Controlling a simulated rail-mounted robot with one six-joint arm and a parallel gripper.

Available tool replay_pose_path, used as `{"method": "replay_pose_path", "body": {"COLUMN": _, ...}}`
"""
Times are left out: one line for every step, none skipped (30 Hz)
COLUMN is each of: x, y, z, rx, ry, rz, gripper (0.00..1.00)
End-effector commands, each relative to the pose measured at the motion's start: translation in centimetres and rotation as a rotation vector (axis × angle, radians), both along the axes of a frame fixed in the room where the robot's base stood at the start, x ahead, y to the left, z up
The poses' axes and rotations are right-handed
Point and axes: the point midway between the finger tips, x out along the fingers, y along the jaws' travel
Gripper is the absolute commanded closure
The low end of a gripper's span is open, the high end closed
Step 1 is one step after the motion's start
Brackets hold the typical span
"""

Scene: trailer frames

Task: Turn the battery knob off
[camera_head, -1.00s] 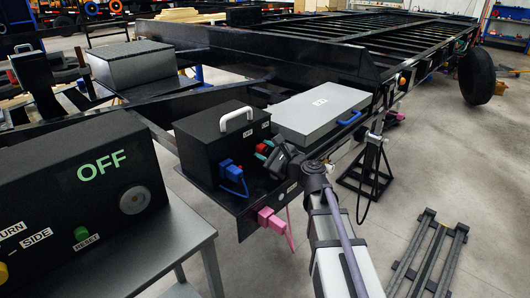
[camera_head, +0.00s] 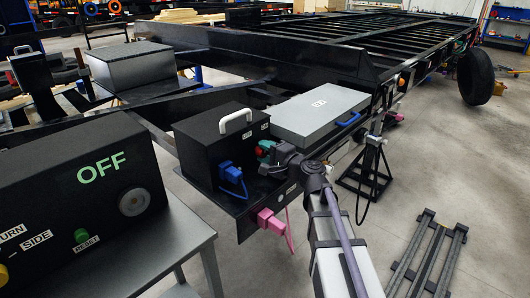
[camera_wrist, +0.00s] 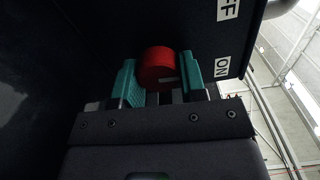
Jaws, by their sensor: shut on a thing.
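The red battery knob (camera_wrist: 158,64) sits on the side of a black battery box (camera_head: 208,150) with a white handle on its lid. In the wrist view, my gripper (camera_wrist: 158,82) has its teal fingers on either side of the knob, shut on it. A white ON label (camera_wrist: 221,68) and a partly cropped OFF label (camera_wrist: 228,9) are on the box face beside the knob. In the head view, my gripper (camera_head: 264,155) is at the box's right face and mostly hides the knob.
A blue plug (camera_head: 230,173) with a cable is just left of my gripper, and a pink plug (camera_head: 269,220) hangs below. A grey case (camera_head: 321,112) lies behind. A black console (camera_head: 80,195) showing OFF stands at the left.

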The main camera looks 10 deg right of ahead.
Motion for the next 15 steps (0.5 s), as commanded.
{"method": "replay_pose_path", "body": {"x": -0.02, "y": 0.0, "z": 0.02, "rx": -0.019, "ry": -0.013, "rz": 0.0, "gripper": 0.85}}
{"method": "replay_pose_path", "body": {"x": -0.02, "y": 0.0, "z": 0.02, "rx": -0.029, "ry": -0.02, "rz": 0.0, "gripper": 0.85}}
{"method": "replay_pose_path", "body": {"x": -0.02, "y": -0.01, "z": 0.03, "rx": -0.043, "ry": -0.029, "rz": 0.0, "gripper": 0.85}}
{"method": "replay_pose_path", "body": {"x": -0.02, "y": -0.01, "z": 0.04, "rx": -0.051, "ry": -0.035, "rz": 0.0, "gripper": 0.85}}
{"method": "replay_pose_path", "body": {"x": -0.02, "y": -0.01, "z": 0.04, "rx": -0.06, "ry": -0.04, "rz": 0.0, "gripper": 0.85}}
{"method": "replay_pose_path", "body": {"x": -0.02, "y": -0.01, "z": 0.04, "rx": -0.069, "ry": -0.047, "rz": 0.0, "gripper": 0.85}}
{"method": "replay_pose_path", "body": {"x": -0.02, "y": -0.01, "z": 0.05, "rx": -0.075, "ry": -0.05, "rz": 0.0, "gripper": 0.85}}
{"method": "replay_pose_path", "body": {"x": -0.02, "y": -0.01, "z": 0.05, "rx": -0.079, "ry": -0.053, "rz": 0.0, "gripper": 0.85}}
{"method": "replay_pose_path", "body": {"x": -0.02, "y": -0.01, "z": 0.05, "rx": -0.084, "ry": -0.057, "rz": 0.0, "gripper": 0.85}}
{"method": "replay_pose_path", "body": {"x": -0.02, "y": -0.01, "z": 0.05, "rx": -0.088, "ry": -0.059, "rz": 0.0, "gripper": 0.85}}
{"method": "replay_pose_path", "body": {"x": -0.02, "y": -0.01, "z": 0.05, "rx": -0.091, "ry": -0.062, "rz": 0.0, "gripper": 0.85}}
{"method": "replay_pose_path", "body": {"x": -0.02, "y": 0.0, "z": 0.05, "rx": -0.094, "ry": -0.063, "rz": 0.0, "gripper": 0.85}}
{"method": "replay_pose_path", "body": {"x": -0.02, "y": 0.0, "z": 0.05, "rx": -0.094, "ry": -0.064, "rz": 0.0, "gripper": 0.85}}
{"method": "replay_pose_path", "body": {"x": -0.02, "y": 0.0, "z": 0.05, "rx": -0.095, "ry": -0.064, "rz": 0.0, "gripper": 0.85}}
{"method": "replay_pose_path", "body": {"x": -0.02, "y": 0.0, "z": 0.05, "rx": -0.096, "ry": -0.065, "rz": 0.0, "gripper": 0.85}}
